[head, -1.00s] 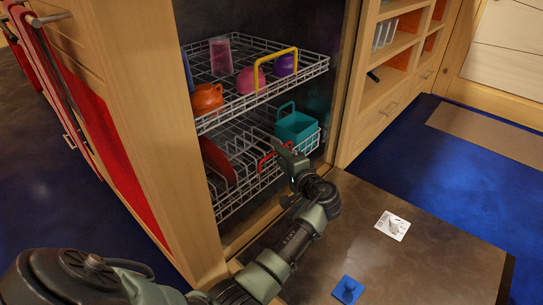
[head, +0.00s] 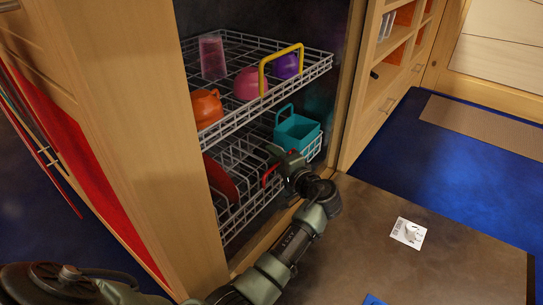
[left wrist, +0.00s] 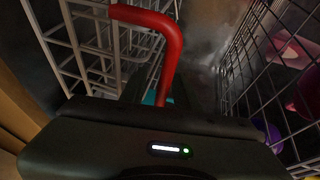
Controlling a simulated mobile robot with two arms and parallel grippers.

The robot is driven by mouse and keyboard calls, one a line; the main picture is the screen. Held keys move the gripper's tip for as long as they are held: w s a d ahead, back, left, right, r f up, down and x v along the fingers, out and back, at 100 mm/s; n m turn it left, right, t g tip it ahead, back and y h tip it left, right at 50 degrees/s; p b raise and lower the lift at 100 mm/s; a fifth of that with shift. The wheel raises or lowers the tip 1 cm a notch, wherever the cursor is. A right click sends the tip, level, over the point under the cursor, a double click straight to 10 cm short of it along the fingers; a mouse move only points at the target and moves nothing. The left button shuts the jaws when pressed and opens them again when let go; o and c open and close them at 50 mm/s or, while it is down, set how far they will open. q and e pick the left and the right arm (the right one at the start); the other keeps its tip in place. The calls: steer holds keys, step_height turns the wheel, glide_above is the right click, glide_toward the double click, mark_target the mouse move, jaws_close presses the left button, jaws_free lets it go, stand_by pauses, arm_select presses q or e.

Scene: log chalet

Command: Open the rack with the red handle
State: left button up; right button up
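The lower wire rack (head: 252,203) sits in the tall wooden cabinet, with a red handle (head: 269,174) at its front. A red plate and a teal basket (head: 297,131) are in it. My left gripper (head: 284,161) is at the red handle, close to the rack's front. In the left wrist view the red handle (left wrist: 172,50) runs down between the dark fingers, with a gap beside it; the fingers look open. The fingertips are mostly hidden. My right gripper is not in view.
The upper rack (head: 315,66) has a yellow handle (head: 263,66) and holds cups and an orange teapot-like item. The cabinet's side panel (head: 170,140) stands close on the left. A brown surface (head: 370,240) with a white card (head: 409,232) lies at right.

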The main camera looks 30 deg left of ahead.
arm_select(q)
jaws_close()
stand_by(1.3)
